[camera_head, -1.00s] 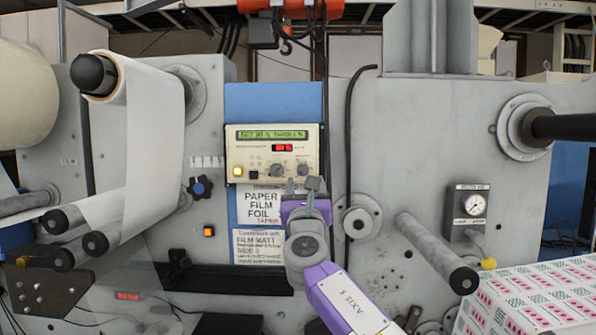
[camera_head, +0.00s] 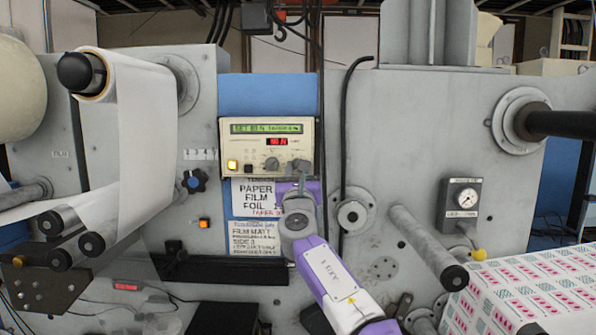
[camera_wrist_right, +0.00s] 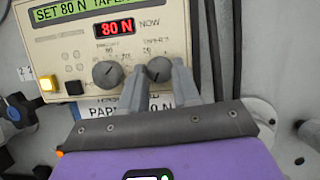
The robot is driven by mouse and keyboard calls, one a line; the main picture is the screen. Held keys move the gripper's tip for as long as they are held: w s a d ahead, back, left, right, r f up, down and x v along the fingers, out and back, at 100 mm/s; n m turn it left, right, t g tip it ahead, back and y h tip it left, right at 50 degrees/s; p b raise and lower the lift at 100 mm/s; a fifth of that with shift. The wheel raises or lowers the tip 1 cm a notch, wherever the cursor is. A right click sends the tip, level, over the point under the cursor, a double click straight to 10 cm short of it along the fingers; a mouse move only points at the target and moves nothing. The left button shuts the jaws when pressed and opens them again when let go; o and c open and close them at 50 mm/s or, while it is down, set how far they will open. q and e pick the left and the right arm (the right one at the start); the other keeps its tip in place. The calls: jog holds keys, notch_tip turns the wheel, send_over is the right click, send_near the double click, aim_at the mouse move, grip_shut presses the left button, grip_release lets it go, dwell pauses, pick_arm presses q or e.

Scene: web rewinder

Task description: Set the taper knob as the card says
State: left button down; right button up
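The cream control panel (camera_head: 264,147) carries a green display, a red readout and two dark knobs. In the right wrist view the green display (camera_wrist_right: 90,10) reads "SET 80 N TAPER", with the value cut off, and the red readout (camera_wrist_right: 114,28) shows 80 N. The left knob (camera_wrist_right: 108,74) stands clear. The right knob, the taper knob (camera_wrist_right: 158,69), sits between the fingertips of my right gripper (camera_wrist_right: 159,72). The fingers are apart; contact is unclear. A card (camera_head: 257,198) below lists PAPER, FILM, FOIL and TAPER, values unreadable; a lower card (camera_head: 254,238) mentions FILM MATT. My left gripper is out of view.
A lit yellow button (camera_head: 232,166) is on the panel's left. A black cable (camera_head: 345,130) hangs right of the panel.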

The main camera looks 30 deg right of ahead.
jog(key=c, duration=0.4)
jog(key=shift+m, duration=0.3)
jog(key=shift+w+a+r+m+g+h+p, duration=0.15)
jog(key=shift+m+g+h, duration=0.45)
jog(key=shift+m, duration=0.95)
jog(key=shift+s+f+m+g+h+p, duration=0.15)
jog(key=shift+m+g+h, duration=0.45)
jog(key=shift+m, duration=1)
jog(key=shift+w+a+r+m+g+h+p, duration=0.2)
jog(key=shift+m+g+h, duration=0.35)
jog(key=shift+m, duration=1)
jog(key=shift+d+h, duration=0.1)
jog(key=shift+h, duration=0.15)
jog(key=o, duration=1)
jog(key=shift+f, duration=0.1)
jog(key=shift+o, duration=0.2)
